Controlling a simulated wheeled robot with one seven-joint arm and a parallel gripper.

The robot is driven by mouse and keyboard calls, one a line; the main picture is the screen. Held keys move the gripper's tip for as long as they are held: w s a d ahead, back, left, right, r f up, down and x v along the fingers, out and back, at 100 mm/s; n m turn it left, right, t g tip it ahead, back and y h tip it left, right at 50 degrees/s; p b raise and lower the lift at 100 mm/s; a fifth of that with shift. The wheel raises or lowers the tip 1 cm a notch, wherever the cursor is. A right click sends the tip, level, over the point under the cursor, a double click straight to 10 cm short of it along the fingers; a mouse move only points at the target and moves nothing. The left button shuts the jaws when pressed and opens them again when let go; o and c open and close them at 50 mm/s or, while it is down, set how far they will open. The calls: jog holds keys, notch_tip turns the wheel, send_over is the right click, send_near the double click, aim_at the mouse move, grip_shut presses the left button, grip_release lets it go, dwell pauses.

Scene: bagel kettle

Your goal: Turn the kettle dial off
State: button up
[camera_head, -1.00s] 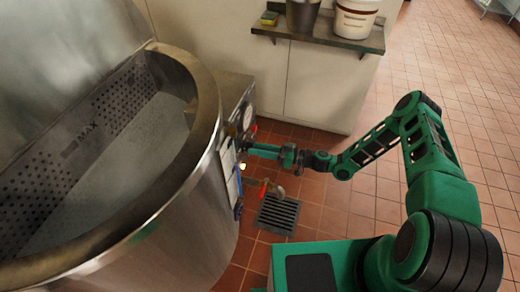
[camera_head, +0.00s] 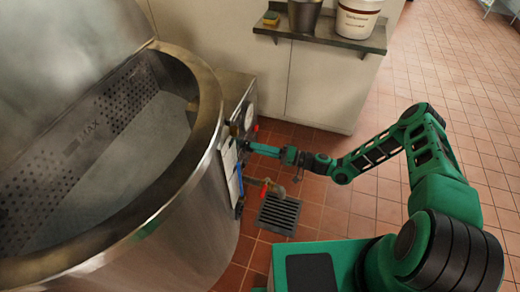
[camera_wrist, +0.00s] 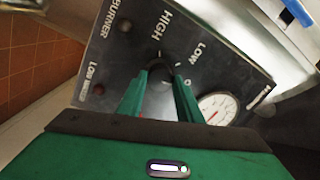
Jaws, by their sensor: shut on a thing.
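The kettle (camera_head: 175,235) is a large steel vessel on the left in the head view. Its control panel (camera_wrist: 115,55) fills the middle of the wrist view, with HIGH, LOW and BURNER labels. The dark dial (camera_wrist: 161,70) sits below the HIGH and LOW labels, partly hidden between my fingers. My gripper (camera_wrist: 161,82) is shut on the dial, a green finger on each side. In the head view my gripper (camera_head: 252,146) reaches the panel from the right, and the dial cannot be made out there.
A round gauge (camera_wrist: 217,108) is on the panel beside my right finger. In the head view, a red-handled valve (camera_head: 268,187) and a floor drain (camera_head: 279,214) lie below my arm. A wall shelf (camera_head: 330,38) holds a sponge and buckets. Tiled floor is clear to the right.

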jog(key=shift+m, duration=1.2)
jog(key=shift+w+f, duration=0.1)
jog(key=o, duration=1)
jog(key=shift+o, duration=0.2)
jog(key=shift+d, duration=0.15)
jog(key=v, duration=1)
jog(key=shift+s+d, duration=0.2)
jog(key=shift+s, duration=0.05)
